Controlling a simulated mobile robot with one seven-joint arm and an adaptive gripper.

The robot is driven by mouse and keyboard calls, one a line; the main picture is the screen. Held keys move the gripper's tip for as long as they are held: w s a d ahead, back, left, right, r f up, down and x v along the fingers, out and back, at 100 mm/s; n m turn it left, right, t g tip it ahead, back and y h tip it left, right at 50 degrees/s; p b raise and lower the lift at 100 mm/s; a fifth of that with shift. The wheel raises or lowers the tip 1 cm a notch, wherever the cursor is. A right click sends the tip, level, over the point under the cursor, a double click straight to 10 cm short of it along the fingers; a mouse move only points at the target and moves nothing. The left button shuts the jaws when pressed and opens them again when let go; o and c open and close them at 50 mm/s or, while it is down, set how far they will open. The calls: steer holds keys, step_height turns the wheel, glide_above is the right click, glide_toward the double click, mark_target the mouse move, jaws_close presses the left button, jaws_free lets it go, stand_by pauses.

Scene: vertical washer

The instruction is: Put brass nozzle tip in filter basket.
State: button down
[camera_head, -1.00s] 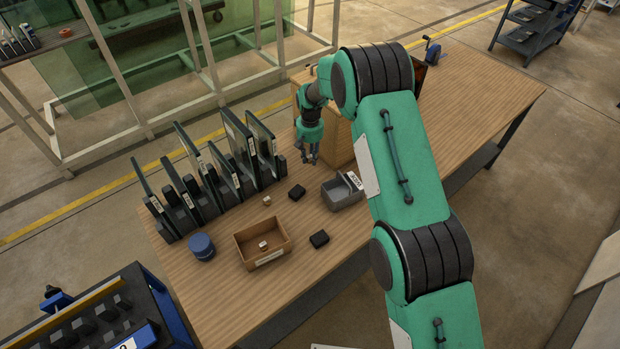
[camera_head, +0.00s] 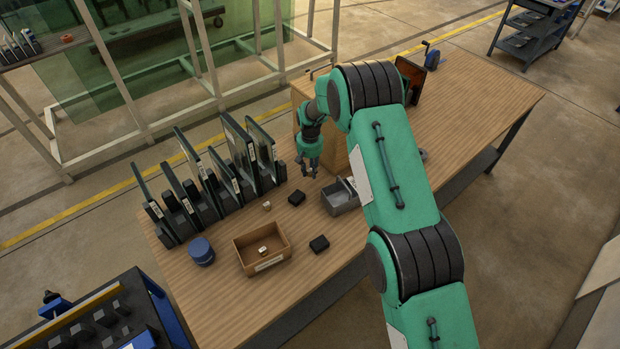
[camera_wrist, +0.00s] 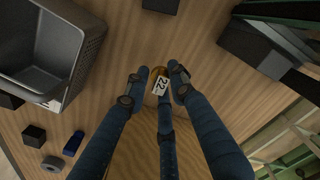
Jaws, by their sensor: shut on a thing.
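A brass nozzle tip (camera_wrist: 160,71) with a white "22" tag shows between my fingertips in the wrist view. My gripper (camera_wrist: 158,83) is shut on it; the fingers hide part of it. In the head view my gripper (camera_head: 309,172) points down above the table, and the tip is too small to make out there. The grey filter basket (camera_head: 341,201) stands beside it, to the lower right. In the wrist view the basket (camera_wrist: 86,58) is at the upper left, with perforated walls, apart from my fingers. Its visible inside looks empty.
A wooden cabinet (camera_head: 336,150) stands right behind my gripper. A rack of upright plates (camera_head: 205,180) is to the left. A cardboard box (camera_head: 275,262) with a small item, black blocks (camera_head: 319,244) and a blue round container (camera_head: 201,250) are on the table.

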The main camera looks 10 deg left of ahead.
mark_target(310, 176)
steer(key=shift+f, duration=2.25)
steer(key=shift+f+b, duration=0.25)
steer(key=shift+b, duration=0.1)
steer(key=c, duration=1.5)
jaws_free()
steer(key=shift+o, duration=0.2)
steer(key=shift+p, duration=0.4)
steer(key=shift+w+r, duration=0.1)
steer(key=shift+r, duration=0.3)
steer(key=r, duration=1.2)
steer(key=shift+a+r, duration=0.2)
steer(key=shift+r, duration=0.35)
